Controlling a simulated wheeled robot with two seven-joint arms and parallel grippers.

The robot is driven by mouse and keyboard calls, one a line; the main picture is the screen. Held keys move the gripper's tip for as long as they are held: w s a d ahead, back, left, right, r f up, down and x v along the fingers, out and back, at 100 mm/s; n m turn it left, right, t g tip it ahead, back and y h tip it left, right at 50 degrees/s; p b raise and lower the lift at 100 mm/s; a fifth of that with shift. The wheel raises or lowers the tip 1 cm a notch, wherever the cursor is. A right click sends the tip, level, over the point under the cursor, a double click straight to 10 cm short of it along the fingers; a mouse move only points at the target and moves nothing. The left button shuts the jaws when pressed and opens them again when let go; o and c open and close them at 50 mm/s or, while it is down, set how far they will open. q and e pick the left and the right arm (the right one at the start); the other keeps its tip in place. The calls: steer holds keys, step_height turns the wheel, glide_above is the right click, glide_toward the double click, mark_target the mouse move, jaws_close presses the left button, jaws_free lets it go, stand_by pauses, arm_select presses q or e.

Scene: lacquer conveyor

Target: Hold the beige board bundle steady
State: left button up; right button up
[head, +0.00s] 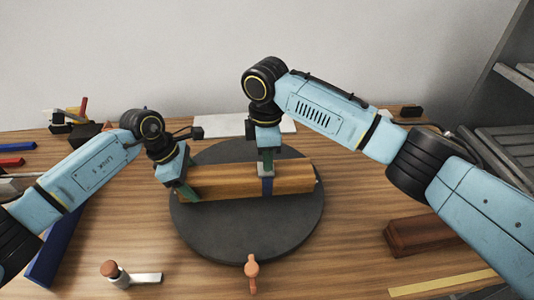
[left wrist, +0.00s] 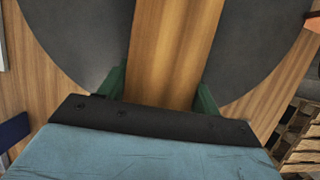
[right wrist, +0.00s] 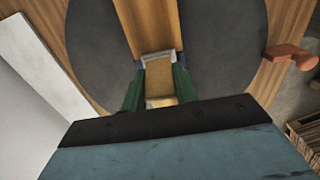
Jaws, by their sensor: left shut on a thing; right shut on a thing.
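The beige board bundle (head: 222,180) lies flat across a dark round turntable (head: 245,232). My left gripper (head: 185,185) is shut on the bundle near its left end; in the left wrist view its green fingers (left wrist: 160,88) stand on either side of the wood. My right gripper (head: 267,162) is at the bundle's middle, shut on a grey-framed piece with a tan top (right wrist: 159,78). A blue band (head: 267,187) shows below that piece on the bundle's near face. How the piece joins the bundle is hidden by the fingers.
A dark red-brown block (head: 420,236) lies to the right. A blue bar (head: 52,248) lies at left, a white sheet (head: 222,125) behind. The turntable's front half is clear.

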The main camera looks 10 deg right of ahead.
steer(key=shift+a, duration=0.1)
steer(key=shift+a+f+h, duration=0.2)
steer(key=shift+a+h, duration=0.25)
steer(key=shift+h, duration=0.75)
steer(key=shift+a+f+h, duration=0.15)
steer(key=shift+a+h, duration=0.05)
steer(key=shift+h, duration=0.55)
steer(key=shift+a+f+h, duration=0.15)
steer(key=shift+h, duration=0.6)
steer(key=o, duration=1)
steer(key=v, duration=1.2)
steer(key=shift+a, duration=0.1)
